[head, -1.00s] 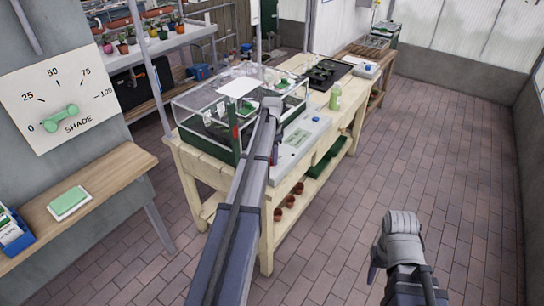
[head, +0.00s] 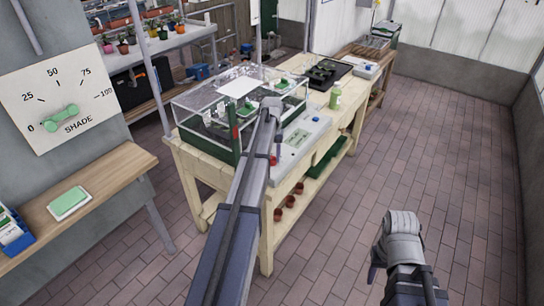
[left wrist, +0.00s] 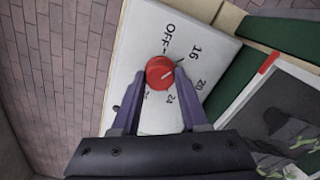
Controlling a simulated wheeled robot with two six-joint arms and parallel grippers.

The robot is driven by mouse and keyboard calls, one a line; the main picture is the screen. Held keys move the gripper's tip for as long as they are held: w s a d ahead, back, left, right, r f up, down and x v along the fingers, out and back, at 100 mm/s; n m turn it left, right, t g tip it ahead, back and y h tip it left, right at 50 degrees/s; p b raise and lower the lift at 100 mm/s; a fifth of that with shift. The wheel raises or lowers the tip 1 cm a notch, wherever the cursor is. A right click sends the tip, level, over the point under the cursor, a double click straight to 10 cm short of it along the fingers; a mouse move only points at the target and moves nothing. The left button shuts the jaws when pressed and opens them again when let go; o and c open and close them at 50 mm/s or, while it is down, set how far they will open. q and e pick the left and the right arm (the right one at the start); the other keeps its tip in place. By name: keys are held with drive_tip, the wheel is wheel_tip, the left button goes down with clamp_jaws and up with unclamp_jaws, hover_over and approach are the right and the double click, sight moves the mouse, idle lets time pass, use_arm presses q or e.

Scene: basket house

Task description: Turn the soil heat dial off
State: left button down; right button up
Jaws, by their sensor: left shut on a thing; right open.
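The soil heat dial is a round red knob (left wrist: 160,72) on a pale panel (left wrist: 136,52) marked OFF, 16, 20, 24 and more in the left wrist view. My left gripper (left wrist: 162,75) is shut on the knob, one finger on each side. In the head view the red knob (head: 273,160) shows at the bench's front edge by my left gripper (head: 275,145). My right gripper (head: 376,266) is open and empty over the floor at lower right.
A glass-topped propagator (head: 207,125) stands on the wooden bench (head: 190,165) beside the panel. A green bottle (head: 335,97) and black tray (head: 325,72) are further back. A SHADE dial (head: 62,115) hangs at left above a wooden shelf (head: 110,180). The brick floor at right is clear.

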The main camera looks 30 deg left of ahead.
sight(272, 158)
use_arm(q)
drive_tip(key=n, duration=0.4)
drive_tip(key=shift+n, duration=2.2)
drive_tip(key=shift+c, duration=2.1)
unclamp_jaws()
drive_tip(key=shift+r, duration=0.1)
wheel_tip(272, 158, up, 8)
drive_tip(key=p, duration=0.8)
